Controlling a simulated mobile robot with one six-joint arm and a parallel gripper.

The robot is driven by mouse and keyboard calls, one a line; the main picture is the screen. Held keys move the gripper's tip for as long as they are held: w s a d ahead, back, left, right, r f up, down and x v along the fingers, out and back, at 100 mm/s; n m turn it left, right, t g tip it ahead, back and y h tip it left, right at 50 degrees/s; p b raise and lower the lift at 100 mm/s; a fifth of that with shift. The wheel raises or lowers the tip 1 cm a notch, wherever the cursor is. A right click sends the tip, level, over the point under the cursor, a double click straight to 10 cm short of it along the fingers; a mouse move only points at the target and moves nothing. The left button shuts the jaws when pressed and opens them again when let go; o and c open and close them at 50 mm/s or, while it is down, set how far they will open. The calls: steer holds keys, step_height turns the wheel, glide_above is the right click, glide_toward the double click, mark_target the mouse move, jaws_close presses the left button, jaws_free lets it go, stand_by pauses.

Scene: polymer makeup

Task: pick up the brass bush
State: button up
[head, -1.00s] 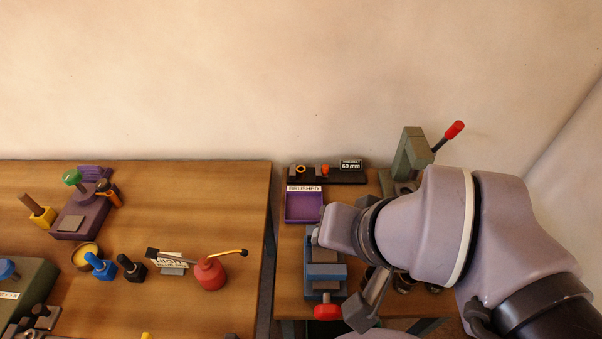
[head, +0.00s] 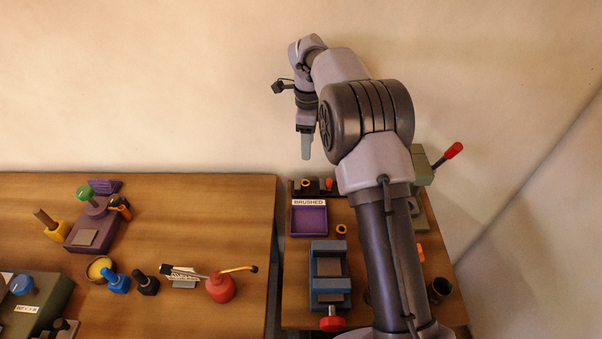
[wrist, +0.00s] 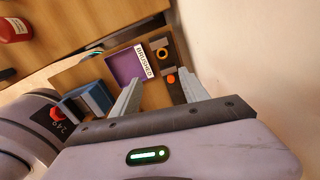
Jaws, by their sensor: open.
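Two brass-coloured rings show in the head view, and I cannot tell which is the brass bush. One ring (head: 304,184) is on the black rack (head: 331,194) at the back of the right table; it also shows in the wrist view (wrist: 162,54). The other ring (head: 341,229) lies on the bare wood right of the purple tray, and I cannot make it out in the wrist view. My gripper (head: 306,156) hangs fingers down above the back of this table.
The purple tray labelled BRUSHED (head: 309,220) is empty. A blue vise (head: 329,273) with a red knob stands in front of it. An orange-red piece (wrist: 171,78) sits on the rack. A green press with a red-tipped lever (head: 452,151) is at right. The wall is close behind.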

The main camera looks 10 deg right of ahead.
steer(key=b, duration=0.4)
glide_above(306, 182)
steer(key=f, duration=0.7)
steer(key=s+f, duration=0.1)
steer(key=f, duration=0.3)
steer(key=shift+f, duration=0.35)
steer(key=f, duration=0.1)
steer(key=f+b, duration=0.1)
steer(key=f, duration=0.1)
steer(key=w+f+b, duration=0.1)
steer(key=f, duration=0.1)
steer(key=shift+a+f, duration=0.1)
steer(key=shift+f, duration=0.05)
steer(key=shift+s+r, duration=0.1)
steer(key=shift+r, duration=0.1)
jaws_close()
